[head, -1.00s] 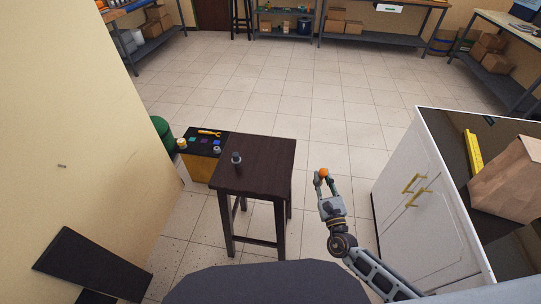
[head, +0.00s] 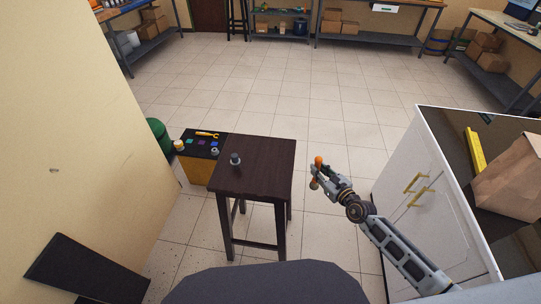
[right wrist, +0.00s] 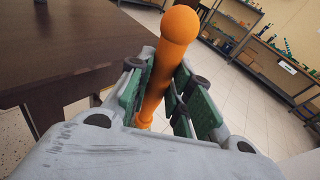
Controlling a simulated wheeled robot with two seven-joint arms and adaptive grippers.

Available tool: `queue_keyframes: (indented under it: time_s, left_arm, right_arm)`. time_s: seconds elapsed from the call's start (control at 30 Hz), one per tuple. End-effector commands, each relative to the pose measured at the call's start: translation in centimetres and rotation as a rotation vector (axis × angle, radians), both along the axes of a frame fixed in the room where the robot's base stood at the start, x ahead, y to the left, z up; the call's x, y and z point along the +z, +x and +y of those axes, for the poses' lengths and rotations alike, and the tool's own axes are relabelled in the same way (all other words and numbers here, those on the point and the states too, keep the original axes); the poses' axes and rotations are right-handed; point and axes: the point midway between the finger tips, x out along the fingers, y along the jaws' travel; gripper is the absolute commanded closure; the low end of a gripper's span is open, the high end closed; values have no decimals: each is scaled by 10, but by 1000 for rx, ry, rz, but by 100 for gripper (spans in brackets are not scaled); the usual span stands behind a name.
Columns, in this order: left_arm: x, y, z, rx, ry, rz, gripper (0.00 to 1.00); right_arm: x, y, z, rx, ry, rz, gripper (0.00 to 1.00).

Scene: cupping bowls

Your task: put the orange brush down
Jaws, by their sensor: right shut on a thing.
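The orange brush (head: 318,160) is in my right gripper (head: 320,172), to the right of the dark wooden table and apart from it. In the right wrist view the brush (right wrist: 179,26) shows as an orange rod with a rounded knob, running between the green-padded fingers of the right gripper (right wrist: 160,93). The right gripper is shut on it. The brush's bristle end cannot be made out. The dark table (head: 265,170) has mostly bare top and also fills the upper left of the right wrist view (right wrist: 70,45). My left gripper is not in view.
A small dark jar (head: 236,159) stands on the table's left part. A yellow box with a black top (head: 197,170) holding small items stands left of the table. A white cabinet (head: 420,190) with a paper bag (head: 510,180) stands right. Tiled floor lies between.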

Motion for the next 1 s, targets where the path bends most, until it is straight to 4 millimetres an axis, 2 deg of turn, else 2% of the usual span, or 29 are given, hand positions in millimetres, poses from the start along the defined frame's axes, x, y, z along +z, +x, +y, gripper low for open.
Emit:
queue_keyframes:
  time_s: [1.0]
  left_arm:
    - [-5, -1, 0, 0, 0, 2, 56]
  right_arm:
    - [-4, 18, 3, -1, -42, 258, 100]
